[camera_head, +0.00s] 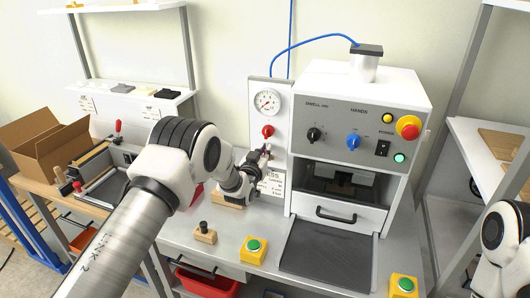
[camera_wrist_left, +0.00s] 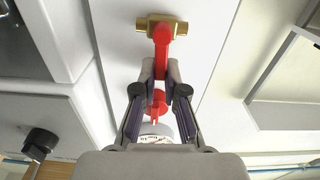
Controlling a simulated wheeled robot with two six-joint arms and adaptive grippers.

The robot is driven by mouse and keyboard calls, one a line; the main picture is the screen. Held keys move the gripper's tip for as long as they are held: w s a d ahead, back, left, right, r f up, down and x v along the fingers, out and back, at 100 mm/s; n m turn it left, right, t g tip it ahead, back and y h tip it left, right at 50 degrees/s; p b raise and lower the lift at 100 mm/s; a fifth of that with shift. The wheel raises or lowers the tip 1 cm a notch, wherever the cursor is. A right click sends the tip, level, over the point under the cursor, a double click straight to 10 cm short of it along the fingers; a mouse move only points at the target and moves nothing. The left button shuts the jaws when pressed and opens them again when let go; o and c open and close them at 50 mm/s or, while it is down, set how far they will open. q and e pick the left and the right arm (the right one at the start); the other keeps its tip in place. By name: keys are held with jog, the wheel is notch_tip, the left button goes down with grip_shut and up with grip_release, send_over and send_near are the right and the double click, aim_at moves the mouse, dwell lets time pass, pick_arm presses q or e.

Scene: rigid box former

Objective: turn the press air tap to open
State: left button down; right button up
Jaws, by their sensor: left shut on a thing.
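The press air tap is on the white panel left of the press. In the left wrist view it has a brass body (camera_wrist_left: 180,27) and a red lever (camera_wrist_left: 161,45), which stands across the body. My left gripper (camera_wrist_left: 160,72) is shut on the lever's free end. In the head view my left gripper (camera_head: 264,154) is at the panel below a red knob (camera_head: 267,131), and it mostly hides the tap. The right gripper is out of view.
A pressure gauge (camera_head: 267,101) sits above the red knob. The press (camera_head: 352,135) stands just right, with a black dwell knob (camera_head: 314,134) on its front. Yellow button boxes (camera_head: 253,250) and a wooden block with a black knob (camera_head: 205,233) are on the bench below.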

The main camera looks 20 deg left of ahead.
pick_arm(q)
jog(key=shift+a+f+n+b, duration=0.2)
jog(key=shift+f+n+b, duration=0.15)
jog(key=shift+b, duration=0.35)
jog(key=shift+w+a+f+n+b, duration=0.1)
jog(key=shift+a+f+n+b, duration=0.5)
jog(key=shift+n+b, duration=2.05)
jog(key=shift+a+f+n+b, duration=0.55)
jog(key=shift+n+b, duration=1.9)
jog(key=shift+n, duration=0.4)
jog(key=shift+w+a+f+n+b, duration=0.1)
jog(key=shift+a+f+n+b, duration=0.5)
jog(key=shift+n+b, duration=2.05)
jog(key=shift+r+n, duration=0.1)
jog(key=shift+n, duration=0.2)
